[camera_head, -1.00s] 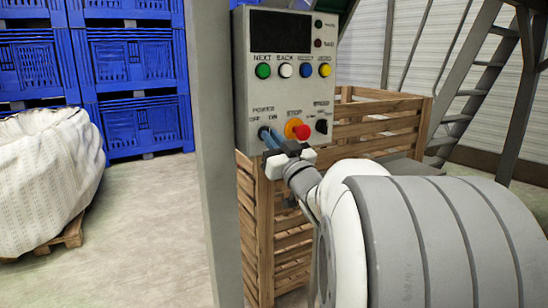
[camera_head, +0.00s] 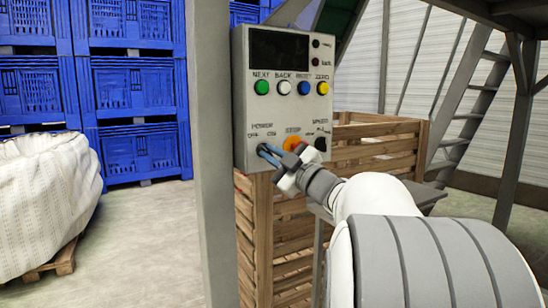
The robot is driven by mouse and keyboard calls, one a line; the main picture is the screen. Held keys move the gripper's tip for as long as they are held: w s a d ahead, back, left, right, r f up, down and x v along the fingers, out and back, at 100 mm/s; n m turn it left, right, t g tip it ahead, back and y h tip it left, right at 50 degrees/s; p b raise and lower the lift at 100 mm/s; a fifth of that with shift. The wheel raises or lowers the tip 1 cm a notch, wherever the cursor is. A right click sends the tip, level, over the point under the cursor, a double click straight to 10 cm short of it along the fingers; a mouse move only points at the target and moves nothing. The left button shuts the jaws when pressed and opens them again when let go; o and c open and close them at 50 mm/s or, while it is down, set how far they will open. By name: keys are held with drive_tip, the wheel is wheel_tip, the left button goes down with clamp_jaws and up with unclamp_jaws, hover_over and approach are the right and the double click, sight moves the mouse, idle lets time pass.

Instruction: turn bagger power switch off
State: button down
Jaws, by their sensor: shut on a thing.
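The grey bagger control box (camera_head: 241,107) has a dark display, coloured buttons in a row and a lower row labelled POWER, STOP and SPEED. The power switch (camera_head: 262,148) is at the lower left of the panel, under the POWER label with OFF on its left. My gripper (camera_head: 267,152) reaches in from the lower right with its bluish fingers shut on the switch. The fingers hide most of the knob, so its exact angle cannot be told.
A grey post (camera_head: 211,200) stands just left of the box. A wooden crate (camera_head: 375,132) is below and behind it. Blue bins (camera_head: 140,155) and a white bulk bag (camera_head: 45,195) are at the left. A metal stair (camera_head: 470,120) is at the right.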

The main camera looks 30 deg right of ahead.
drive_tip(key=shift+n, duration=0.3)
drive_tip(key=c, duration=1.5)
unclamp_jaws()
drive_tip(key=p+v, duration=0.1)
drive_tip(key=v, duration=0.6)
drive_tip(key=shift+s+d, duration=0.15)
drive_tip(key=shift+s, duration=0.15)
drive_tip(key=shift+f, duration=0.1)
